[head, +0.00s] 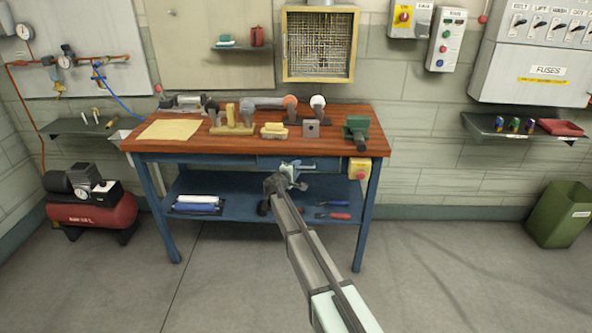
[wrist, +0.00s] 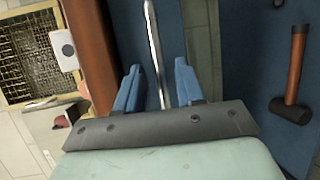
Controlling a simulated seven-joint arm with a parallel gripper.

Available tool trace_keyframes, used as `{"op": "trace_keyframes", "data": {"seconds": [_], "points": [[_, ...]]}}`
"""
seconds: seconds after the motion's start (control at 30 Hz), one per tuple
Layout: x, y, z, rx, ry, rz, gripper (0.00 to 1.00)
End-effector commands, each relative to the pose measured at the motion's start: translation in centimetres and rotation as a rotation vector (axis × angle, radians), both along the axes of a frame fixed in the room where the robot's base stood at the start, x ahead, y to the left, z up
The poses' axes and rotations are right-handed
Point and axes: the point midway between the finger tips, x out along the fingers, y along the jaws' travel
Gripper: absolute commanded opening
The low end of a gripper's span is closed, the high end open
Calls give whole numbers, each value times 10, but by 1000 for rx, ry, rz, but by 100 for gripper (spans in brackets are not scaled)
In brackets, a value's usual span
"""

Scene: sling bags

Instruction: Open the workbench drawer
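The workbench (head: 160,148) has a wooden top and a blue frame. Its blue drawer front (head: 330,163) sits under the right half of the top and looks closed in the head view. My gripper (head: 294,172) is in front of the drawer and hides part of it, including the handle. In the wrist view, my gripper (wrist: 158,82) has its two blue fingers apart. The metal bar handle (wrist: 152,40) runs into the gap between them. I cannot tell whether either finger touches it.
Tools, blocks and a green vise (head: 356,130) stand on the bench top. A yellow box with a red button (head: 359,169) hangs right of the drawer. A hammer (wrist: 296,75) lies on the lower shelf (head: 250,207). The floor in front is clear.

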Motion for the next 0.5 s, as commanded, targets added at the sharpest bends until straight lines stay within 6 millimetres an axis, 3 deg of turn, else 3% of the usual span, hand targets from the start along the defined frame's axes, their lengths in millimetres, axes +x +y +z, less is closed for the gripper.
{"op": "trace_keyframes", "data": {"seconds": [0.3,0.5], "points": [[2,-1,0,0,0,1,38],[2,0,0,0,0,1,20]]}}
